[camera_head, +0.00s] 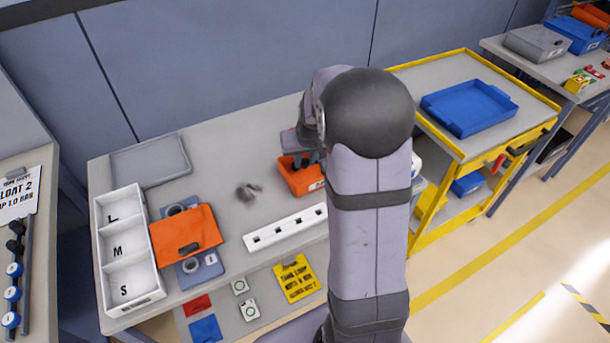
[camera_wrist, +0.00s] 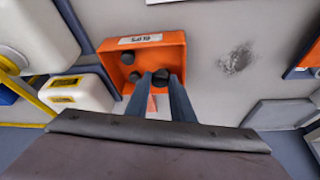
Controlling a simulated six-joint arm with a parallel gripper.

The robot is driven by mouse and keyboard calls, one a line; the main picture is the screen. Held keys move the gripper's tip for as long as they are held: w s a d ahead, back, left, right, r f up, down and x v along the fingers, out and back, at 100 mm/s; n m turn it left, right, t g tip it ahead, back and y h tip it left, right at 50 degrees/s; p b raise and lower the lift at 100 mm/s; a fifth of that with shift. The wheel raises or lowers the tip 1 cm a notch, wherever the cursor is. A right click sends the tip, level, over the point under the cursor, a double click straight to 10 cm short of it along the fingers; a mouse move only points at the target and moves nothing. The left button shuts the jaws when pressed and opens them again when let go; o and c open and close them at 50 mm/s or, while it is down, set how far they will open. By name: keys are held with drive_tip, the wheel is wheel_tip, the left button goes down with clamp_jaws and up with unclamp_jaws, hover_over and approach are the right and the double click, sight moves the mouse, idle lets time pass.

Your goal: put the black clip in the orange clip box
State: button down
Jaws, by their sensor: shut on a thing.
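The orange clip box (camera_head: 300,178) stands on the grey table, partly behind my arm in the head view. In the wrist view the orange clip box (camera_wrist: 172,50) carries a white label reading "CLIPS", and dark round clips (camera_wrist: 128,58) lie in it at the left. My gripper (camera_wrist: 168,78) is over the box, its two fingers close together and shut on a black clip (camera_wrist: 160,76). The clip appears over the inside of the box; its height above the floor of the box is unclear.
A dark smudge (camera_head: 248,191) marks the table left of the box. A white slotted strip (camera_head: 286,230) lies in front. A white L/M/S tray (camera_head: 128,245), an orange clipboard-like piece (camera_head: 186,236) and a grey tray (camera_head: 150,160) stand left. White containers (camera_wrist: 75,92) are beside the box in the wrist view.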

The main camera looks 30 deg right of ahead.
drive_tip(key=shift+f+p, duration=0.45)
drive_tip(key=shift+f, duration=2.8)
drive_tip(key=shift+f, duration=0.15)
drive_tip(key=c, duration=1.8)
unclamp_jaws()
drive_tip(key=shift+c, duration=0.2)
